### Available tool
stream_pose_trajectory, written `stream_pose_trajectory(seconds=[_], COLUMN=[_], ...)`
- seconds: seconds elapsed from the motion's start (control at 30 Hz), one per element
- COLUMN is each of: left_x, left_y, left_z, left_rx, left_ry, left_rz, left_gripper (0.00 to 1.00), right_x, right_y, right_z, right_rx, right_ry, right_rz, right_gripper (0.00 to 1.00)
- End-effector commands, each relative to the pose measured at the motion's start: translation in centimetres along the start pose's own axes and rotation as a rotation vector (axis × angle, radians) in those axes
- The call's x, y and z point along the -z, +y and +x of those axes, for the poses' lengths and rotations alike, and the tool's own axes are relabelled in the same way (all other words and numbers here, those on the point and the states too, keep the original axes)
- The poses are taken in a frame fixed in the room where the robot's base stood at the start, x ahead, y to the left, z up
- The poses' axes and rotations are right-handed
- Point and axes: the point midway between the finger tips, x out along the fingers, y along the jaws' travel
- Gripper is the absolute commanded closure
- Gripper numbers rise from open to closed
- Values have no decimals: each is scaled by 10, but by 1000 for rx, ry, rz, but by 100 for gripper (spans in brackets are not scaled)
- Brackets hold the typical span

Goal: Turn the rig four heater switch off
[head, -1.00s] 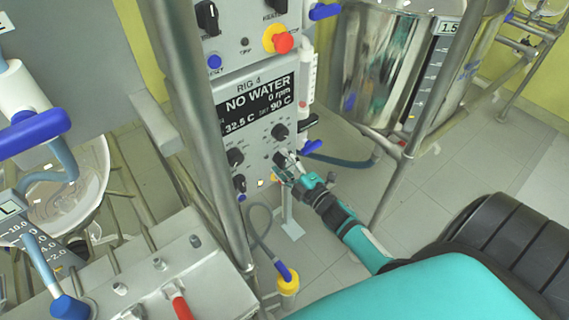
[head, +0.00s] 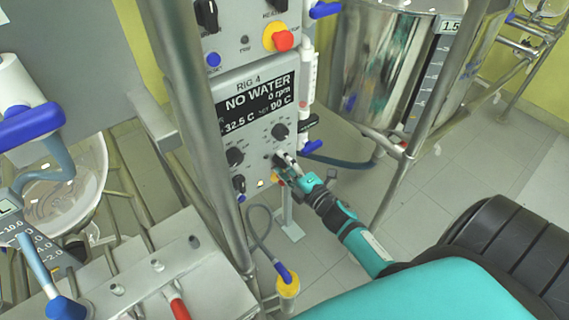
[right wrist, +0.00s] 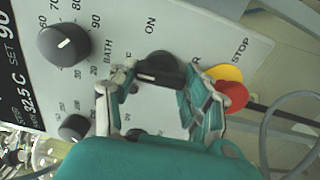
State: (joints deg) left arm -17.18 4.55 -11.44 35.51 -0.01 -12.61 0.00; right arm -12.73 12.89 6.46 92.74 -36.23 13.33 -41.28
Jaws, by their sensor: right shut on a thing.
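The rig four panel (head: 214,165), marked RIG 4, carries a dark screen (head: 257,101) reading NO WATER and 32.5 C. My right gripper (head: 279,159) is at the panel's lower right. In the right wrist view, my right gripper (right wrist: 160,84) has its fingers on either side of a black rotary switch (right wrist: 158,68) and is shut on it. ON is printed near this switch; its other lettering is partly hidden by the fingers. I cannot read the switch's name. My left gripper is not in view.
A red stop button (right wrist: 232,95) on a yellow collar is close beside the right finger. A dial knob (right wrist: 64,44) is left of the gripper. A metal post (head: 205,130) stands left of the panel, and a steel vessel (head: 385,70) stands behind at right.

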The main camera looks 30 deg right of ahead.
Motion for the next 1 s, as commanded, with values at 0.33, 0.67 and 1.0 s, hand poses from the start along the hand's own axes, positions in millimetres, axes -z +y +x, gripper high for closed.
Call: stream_pose_trajectory(seconds=[0.33,0.67,1.0], left_x=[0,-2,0], left_y=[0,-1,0], left_z=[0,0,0], left_rx=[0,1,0], left_ry=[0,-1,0], left_rz=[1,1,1], left_gripper=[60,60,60], right_x=[0,0,0], right_y=[-1,-1,-2], right_z=[0,-8,-74], right_rx=[2,3,6], right_ry=[0,-1,-1], right_rz=[-2,0,0], right_gripper=[27,27,27])
